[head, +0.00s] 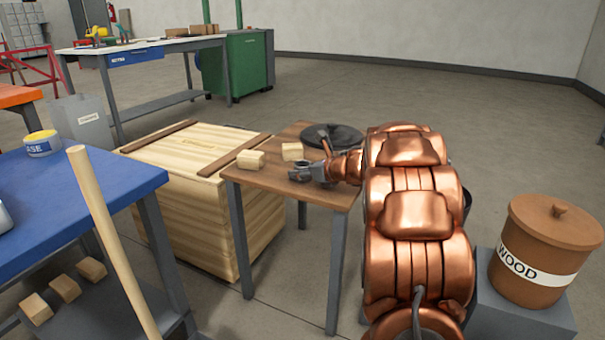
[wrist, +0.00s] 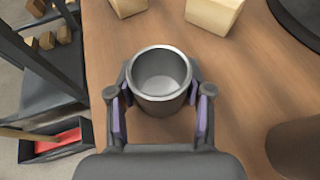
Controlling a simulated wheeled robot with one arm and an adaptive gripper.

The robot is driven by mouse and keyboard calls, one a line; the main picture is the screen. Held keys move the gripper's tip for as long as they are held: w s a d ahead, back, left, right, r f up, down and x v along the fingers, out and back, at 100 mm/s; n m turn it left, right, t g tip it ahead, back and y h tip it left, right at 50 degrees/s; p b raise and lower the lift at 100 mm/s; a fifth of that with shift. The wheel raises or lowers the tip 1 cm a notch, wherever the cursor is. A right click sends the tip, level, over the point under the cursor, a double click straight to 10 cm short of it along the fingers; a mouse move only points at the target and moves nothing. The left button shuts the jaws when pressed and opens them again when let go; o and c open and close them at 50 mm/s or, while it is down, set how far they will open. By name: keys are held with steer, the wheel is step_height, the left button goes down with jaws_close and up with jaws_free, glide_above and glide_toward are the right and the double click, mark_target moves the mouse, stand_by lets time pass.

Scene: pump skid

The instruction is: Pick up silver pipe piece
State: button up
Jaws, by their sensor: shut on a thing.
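The silver pipe piece (wrist: 160,80) is a short, upright metal cylinder, open at the top, in the middle of the wrist view. My gripper (wrist: 160,108) is shut on it, with one purple-padded finger on each side. In the head view my gripper (head: 308,172) is at the small wooden table (head: 262,186), and a grey piece of the pipe (head: 299,173) shows by the fingers. Whether the pipe piece touches the tabletop or is just above it, I cannot tell.
Two wooden blocks (head: 251,159) (head: 292,151) and a dark round plate (head: 332,135) are on the small table. A wooden crate (head: 195,190) stands left of it. A brown pot labelled WOOD (head: 542,250) stands on a grey stand at right. A blue table (head: 85,190) is at left.

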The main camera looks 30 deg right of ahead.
steer(key=c, duration=0.3)
step_height(320, 180, up, 2)
steer(key=shift+r+p, duration=0.1)
steer(key=shift+p, duration=0.55)
step_height(320, 180, up, 2)
steer(key=shift+d+p, duration=0.1)
steer(key=shift+p, duration=0.45)
steer(key=shift+s+a+r+p, duration=0.15)
steer(key=shift+s+a+p, duration=0.15)
steer(key=shift+s, duration=2.35)
steer(key=shift+s+a+r+p, duration=0.15)
steer(key=shift+s+a+p, duration=0.2)
steer(key=shift+s, duration=2.35)
steer(key=shift+s+a+r+p, duration=0.15)
steer(key=shift+s+a+p, duration=0.15)
steer(key=shift+s, duration=2.35)
steer(key=shift+w, duration=0.1)
